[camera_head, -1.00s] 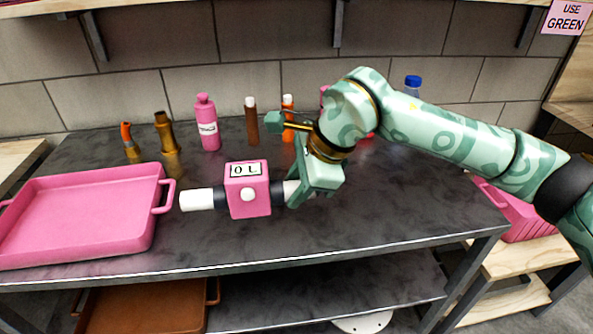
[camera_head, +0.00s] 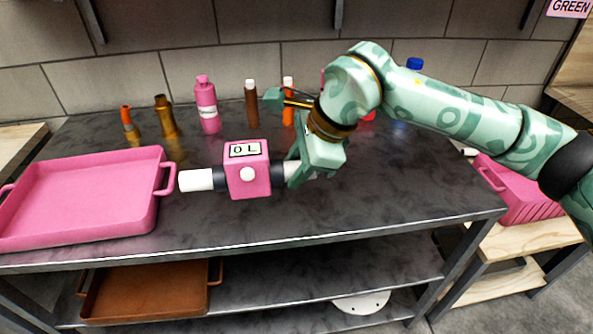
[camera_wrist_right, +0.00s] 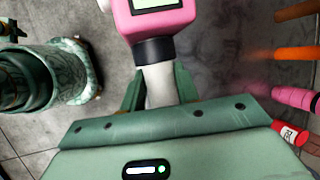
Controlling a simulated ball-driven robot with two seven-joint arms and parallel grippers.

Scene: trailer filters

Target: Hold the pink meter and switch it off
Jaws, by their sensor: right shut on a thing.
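The pink meter (camera_head: 247,184) is a box with a small display (camera_head: 244,150) on top, a round white button (camera_head: 248,174) on its front, and a white pipe end (camera_head: 196,180) with dark collars. My right gripper (camera_head: 297,171) is shut on the meter's right pipe end and holds it above the dark table. In the right wrist view the meter (camera_wrist_right: 165,22) shows at the top, and its white pipe (camera_wrist_right: 159,85) sits between the fingers of my right gripper (camera_wrist_right: 159,92). The display's characters look like "0 L".
A pink tray (camera_head: 160,215) stands at the table's left. Several bottles stand at the back, including a pink bottle (camera_head: 207,105) and a brown one (camera_head: 251,105). A pink crate (camera_head: 520,190) sits on a wooden stand at right. The table's front middle is clear.

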